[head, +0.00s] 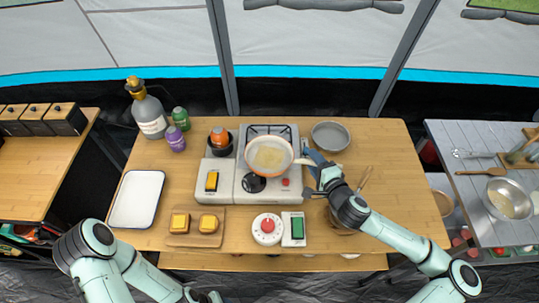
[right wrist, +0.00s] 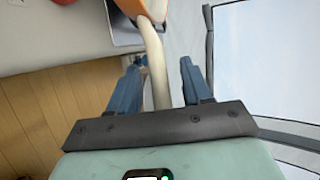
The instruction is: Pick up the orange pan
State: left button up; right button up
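The orange pan (head: 269,154) sits on the stove's burner grate, with a pale inside and an orange rim. Its cream handle points right, toward my right gripper (head: 312,168). In the right wrist view the handle (right wrist: 156,65) runs between the two blue fingers of my right gripper (right wrist: 158,85), with a gap on each side. The gripper is open around the handle. The pan's orange outer side (right wrist: 130,6) shows at the top of that view. My left arm is low at the left in the head view; its gripper is barely visible at the bottom edge.
A grey bowl (head: 330,136) is right of the pan. The table's right side is mostly clear.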

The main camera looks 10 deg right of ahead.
grip_shut()
jog(key=shift+w, duration=0.1)
jog(key=shift+r, duration=0.1)
